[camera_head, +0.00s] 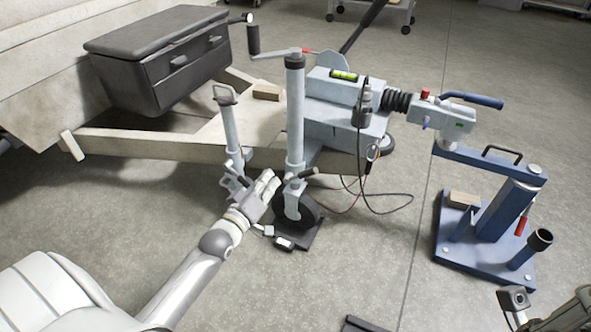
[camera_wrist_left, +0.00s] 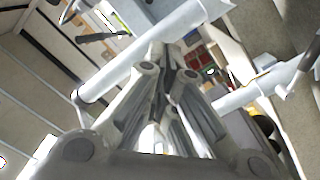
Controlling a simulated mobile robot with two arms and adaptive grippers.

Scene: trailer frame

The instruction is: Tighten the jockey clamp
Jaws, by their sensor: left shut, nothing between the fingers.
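The jockey wheel post (camera_head: 295,115) stands upright beside the trailer's drawbar, with a black wheel (camera_head: 308,212) at its foot. A clamp with a small dark-tipped handle (camera_head: 302,175) sits low on the post. My left gripper (camera_head: 268,184) is shut and empty, just left of the post at about clamp height. I cannot tell whether it touches the clamp. In the left wrist view the closed fingers (camera_wrist_left: 172,82) point toward a pale tube, and the clamp cannot be made out. What seems to be part of my right gripper (camera_head: 516,298) shows at the lower right edge, cut off.
A second, thinner post (camera_head: 230,125) with a handle stands left of the jockey post. The grey coupling head (camera_head: 440,113) is above a blue stand (camera_head: 490,225) on the right. A dark toolbox (camera_head: 165,58) sits on the drawbar. The front floor is mostly clear.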

